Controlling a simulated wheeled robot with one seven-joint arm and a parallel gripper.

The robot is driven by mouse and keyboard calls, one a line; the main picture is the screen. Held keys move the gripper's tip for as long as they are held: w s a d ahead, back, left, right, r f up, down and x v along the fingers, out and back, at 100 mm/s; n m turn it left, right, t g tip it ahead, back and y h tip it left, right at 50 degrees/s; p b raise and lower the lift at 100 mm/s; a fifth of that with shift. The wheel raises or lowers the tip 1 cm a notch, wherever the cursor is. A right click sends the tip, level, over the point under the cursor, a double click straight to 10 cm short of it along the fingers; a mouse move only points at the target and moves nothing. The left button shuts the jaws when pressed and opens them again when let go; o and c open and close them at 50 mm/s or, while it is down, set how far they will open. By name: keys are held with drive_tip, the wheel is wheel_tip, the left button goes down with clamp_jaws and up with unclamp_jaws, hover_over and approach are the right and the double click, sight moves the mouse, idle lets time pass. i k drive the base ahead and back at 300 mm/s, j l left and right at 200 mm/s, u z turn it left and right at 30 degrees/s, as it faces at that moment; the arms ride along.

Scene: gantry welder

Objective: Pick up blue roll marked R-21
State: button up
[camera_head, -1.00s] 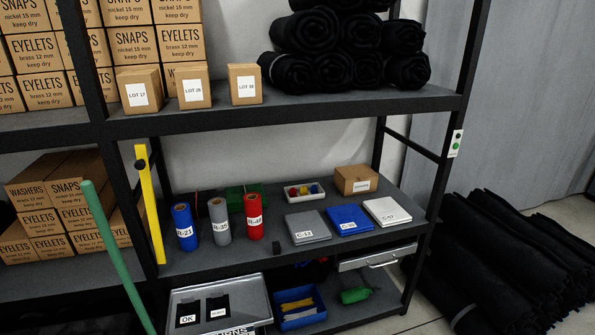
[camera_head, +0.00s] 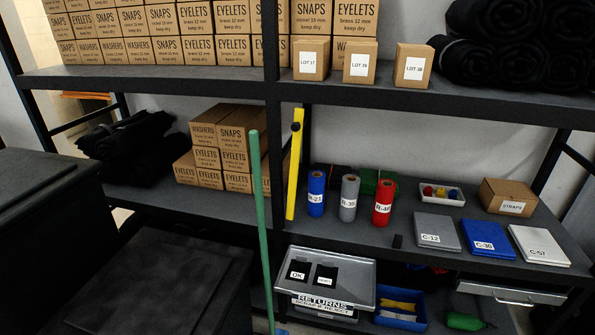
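The blue roll marked R-21 (camera_head: 316,194) stands upright on the middle shelf, at the left end of a row of three rolls. A grey roll (camera_head: 349,198) stands just to its right, and a red roll (camera_head: 383,202) stands right of that. The labels of the grey and red rolls are hard to read fully. My gripper is not in view.
A yellow upright bar (camera_head: 294,165) stands close left of the blue roll, and a green pole (camera_head: 261,230) rises in front of the shelving. Flat cases (camera_head: 437,231) lie right of the rolls. A returns bin (camera_head: 325,280) sits below. Black boxes (camera_head: 150,285) fill the lower left.

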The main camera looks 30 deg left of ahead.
sight(316, 177)
drive_tip(key=i+j+u, duration=0.1)
drive_tip(key=i+u, duration=0.2)
drive_tip(key=i, duration=0.25)
drive_tip(key=i+u, duration=0.25)
drive_tip(key=i, duration=0.25)
drive_tip(key=i+l+u, duration=0.15)
drive_tip(key=i+u, duration=0.15)
drive_tip(key=i, duration=0.25)
drive_tip(key=i+l+u, duration=0.3)
drive_tip(key=i, duration=0.2)
